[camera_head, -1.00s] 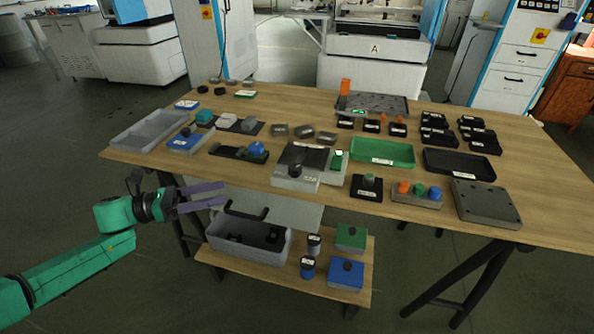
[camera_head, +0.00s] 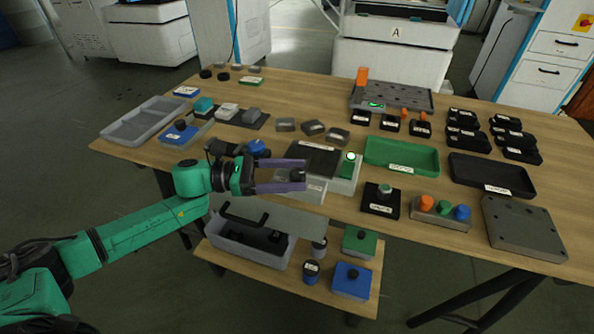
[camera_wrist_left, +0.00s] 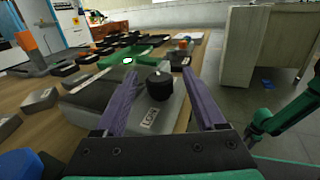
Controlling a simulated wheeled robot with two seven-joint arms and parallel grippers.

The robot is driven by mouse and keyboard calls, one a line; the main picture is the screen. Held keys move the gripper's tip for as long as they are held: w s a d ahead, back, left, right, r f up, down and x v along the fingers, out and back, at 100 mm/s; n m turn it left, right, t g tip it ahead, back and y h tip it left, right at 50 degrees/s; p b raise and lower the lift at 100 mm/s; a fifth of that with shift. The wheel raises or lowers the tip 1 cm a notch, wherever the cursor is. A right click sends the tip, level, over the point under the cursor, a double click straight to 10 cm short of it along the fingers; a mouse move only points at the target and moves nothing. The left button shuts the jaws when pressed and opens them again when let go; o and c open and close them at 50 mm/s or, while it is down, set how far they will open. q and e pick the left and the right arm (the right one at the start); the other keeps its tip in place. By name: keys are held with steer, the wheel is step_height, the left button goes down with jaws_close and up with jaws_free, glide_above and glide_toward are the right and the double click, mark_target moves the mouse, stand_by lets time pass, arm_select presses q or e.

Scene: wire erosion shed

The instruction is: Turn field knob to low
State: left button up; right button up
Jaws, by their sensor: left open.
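A black knob (camera_wrist_left: 159,85) stands on a grey box (camera_wrist_left: 165,108) with a white label on its near face.
A small green unit with a lit lamp (camera_head: 351,156) stands just right of the box. A green tray (camera_head: 402,172), a black knob block (camera_head: 381,210) and a coloured button box (camera_head: 440,211) are farther right. A lower shelf (camera_head: 318,283) holds a grey bin (camera_head: 230,245).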

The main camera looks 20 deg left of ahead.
arm_select(q)
steer(key=shift+w+d, duration=0.2)
steer(key=shift+d, duration=0.4)
jaws_close()
steer(key=shift+f, duration=0.1)
